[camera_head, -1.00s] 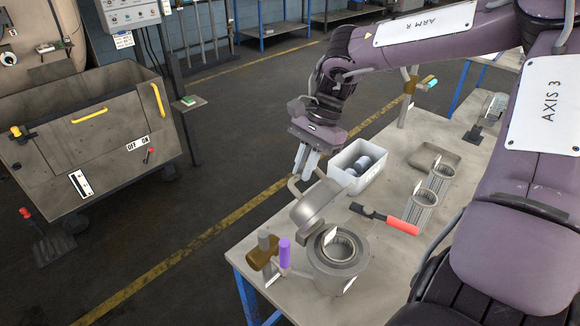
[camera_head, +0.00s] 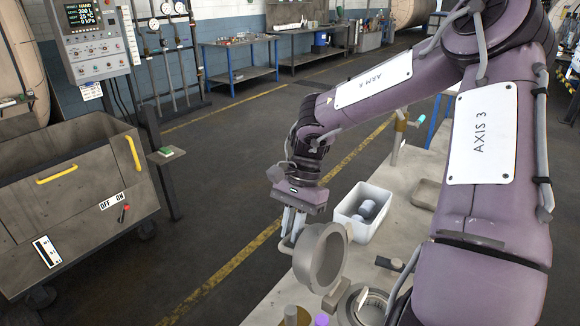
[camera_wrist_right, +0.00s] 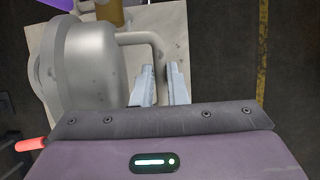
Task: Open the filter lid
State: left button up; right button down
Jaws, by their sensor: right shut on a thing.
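The grey round filter lid (camera_head: 324,262) stands tilted up on its edge, off the opening, with its hollow underside showing in the head view. The filter housing (camera_head: 346,306) is below it at the bottom edge, partly cut off, and its ring-shaped opening shows. My right gripper (camera_head: 291,236) is shut on the lid's handle, on the far-left side of the lid. In the right wrist view the domed lid (camera_wrist_right: 92,68) and its bent handle (camera_wrist_right: 140,38) show, with the handle running to my right gripper's fingers (camera_wrist_right: 160,85). My left gripper is not in view.
A white bin (camera_head: 349,228) with grey cylinders stands on the workbench (camera_head: 270,306) behind the lid. A shallow tray (camera_head: 427,194) lies farther back. A purple-topped part (camera_head: 322,319) is at the bottom edge. Open floor lies left of the bench.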

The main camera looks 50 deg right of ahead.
jog(key=shift+w+f, duration=0.35)
jog(key=shift+w, duration=0.15)
jog(key=c, duration=1.7)
grip_release()
jog(key=shift+w, duration=0.2)
jog(key=shift+o, duration=1.2)
jog(key=shift+w+a+f, duration=0.1)
jog(key=shift+w+f, duration=0.15)
jog(key=shift+w, duration=0.3)
jog(key=shift+s+r, duration=0.1)
jog(key=shift+s, duration=0.05)
